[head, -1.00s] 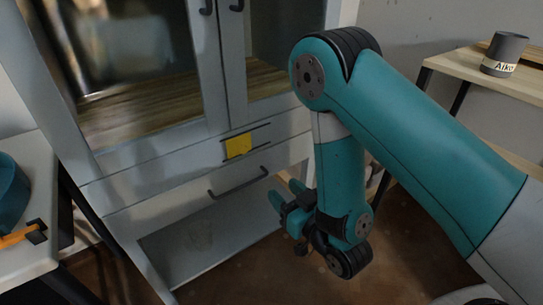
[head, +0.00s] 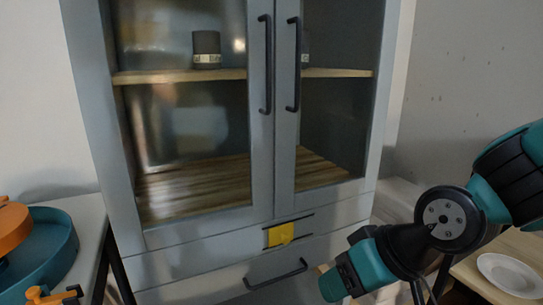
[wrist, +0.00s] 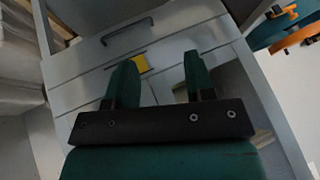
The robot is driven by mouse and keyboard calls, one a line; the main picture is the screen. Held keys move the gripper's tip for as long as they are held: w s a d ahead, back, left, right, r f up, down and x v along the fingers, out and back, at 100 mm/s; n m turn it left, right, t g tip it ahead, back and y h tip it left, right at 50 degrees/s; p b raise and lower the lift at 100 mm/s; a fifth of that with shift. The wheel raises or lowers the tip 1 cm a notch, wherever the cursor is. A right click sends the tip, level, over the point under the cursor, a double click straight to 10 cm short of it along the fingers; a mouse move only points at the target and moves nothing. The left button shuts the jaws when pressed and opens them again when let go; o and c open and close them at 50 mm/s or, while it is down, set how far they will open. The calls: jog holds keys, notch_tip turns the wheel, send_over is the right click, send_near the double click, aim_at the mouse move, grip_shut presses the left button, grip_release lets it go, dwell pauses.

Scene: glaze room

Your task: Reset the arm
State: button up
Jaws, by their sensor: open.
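My gripper (wrist: 158,78) is open and empty in the wrist view, its two green fingers apart, with the grey cabinet's front beyond them. In the head view my gripper (head: 330,278) hangs at the lower right of the picture's middle, in front of the cabinet's drawers. My arm is folded at the right edge, with its upper links cut off by the frame.
A grey cabinet (head: 262,150) with closed glass doors fills the middle; a dark labelled cup (head: 206,50) stands on its shelf. A yellow note (head: 281,234) is on its front. A teal basin (head: 40,250) is at left, a white plate (head: 510,275) at right.

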jog(key=s+d+r+n+g+h, duration=0.1)
jog(key=s+d+r+g, duration=0.1)
jog(key=s, duration=0.3)
jog(key=s+d+r+n+g+h, duration=0.1)
jog(key=s+d+r+g, duration=0.15)
jog(key=s, duration=0.25)
notch_tip(320, 180, up, 23)
jog(key=p, duration=2.2)
jog(key=shift+s+t, duration=0.2)
jog(key=shift+t, duration=0.15)
jog(key=shift+a+f, duration=0.1)
jog(key=shift+a, duration=0.05)
